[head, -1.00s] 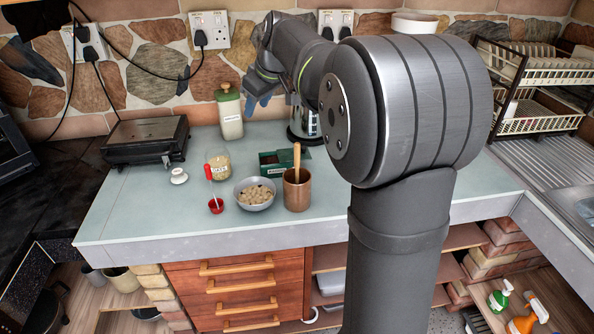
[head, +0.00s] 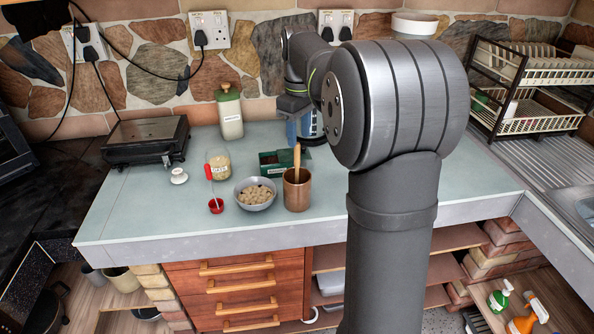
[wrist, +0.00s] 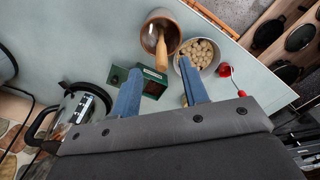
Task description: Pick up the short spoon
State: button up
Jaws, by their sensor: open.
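A wooden-handled utensil (head: 297,160) stands upright in a brown pot (head: 297,193); its lower end is hidden. In the wrist view the wooden handle (wrist: 162,48) points toward my fingers. I cannot tell which is the short spoon. My gripper (wrist: 162,90) is open, its blue fingers apart and not around either utensil. In the head view it is behind and above the pot, partly hidden by my arm.
A grey bowl of round pale pieces (head: 255,194) stands between the pot and red spoon. A green box (head: 275,163), a jar (head: 218,165) and a green-lidded canister (head: 229,113) stand behind. A kettle (wrist: 75,110) is near my fingers. The front counter (head: 150,215) is clear.

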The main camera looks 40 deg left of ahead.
aim_at(297, 169)
jog(key=f, duration=0.8)
jog(key=shift+a+f, duration=0.2)
jog(key=shift+a, duration=0.05)
grip_shut()
